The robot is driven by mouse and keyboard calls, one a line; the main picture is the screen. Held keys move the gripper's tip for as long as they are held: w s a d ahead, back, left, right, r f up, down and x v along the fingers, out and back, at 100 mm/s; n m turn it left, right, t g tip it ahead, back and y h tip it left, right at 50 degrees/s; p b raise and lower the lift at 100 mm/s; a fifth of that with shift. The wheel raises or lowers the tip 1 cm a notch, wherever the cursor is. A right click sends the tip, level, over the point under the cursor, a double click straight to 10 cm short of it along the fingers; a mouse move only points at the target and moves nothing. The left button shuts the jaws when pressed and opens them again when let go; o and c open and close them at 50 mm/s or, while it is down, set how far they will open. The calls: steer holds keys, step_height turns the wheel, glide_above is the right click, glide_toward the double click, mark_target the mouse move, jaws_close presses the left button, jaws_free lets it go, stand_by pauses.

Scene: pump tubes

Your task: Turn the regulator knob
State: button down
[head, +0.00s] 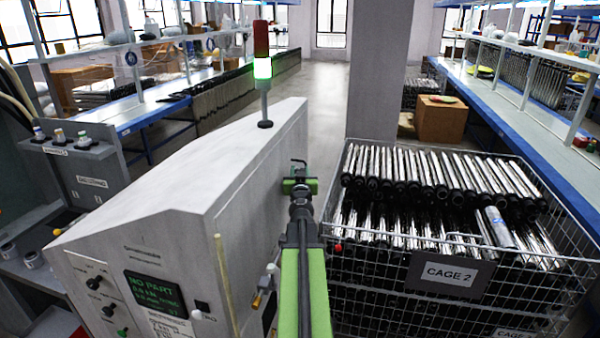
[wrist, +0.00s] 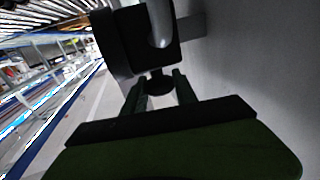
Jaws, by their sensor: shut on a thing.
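The regulator is a black block (wrist: 115,45) with a pale rounded part on its front, fixed by a bracket to the grey cabinet side in the wrist view. Its small dark round knob (wrist: 158,84) hangs below the block. My gripper (wrist: 158,92) has one finger on each side of the knob and is shut on it. In the head view, my gripper (head: 298,180) is at the cabinet's right side, and a dark part of the regulator (head: 299,166) shows just beyond it. The knob is hidden there, and its turn angle cannot be told.
The grey cabinet (head: 180,170) with a lit screen (head: 155,293) and signal tower (head: 263,75) stands left of my arm. A wire cage (head: 400,270) of metal tubes stands close on the right. Open floor (head: 322,95) lies beyond.

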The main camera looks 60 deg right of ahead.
steer(key=c, duration=1)
jaws_free()
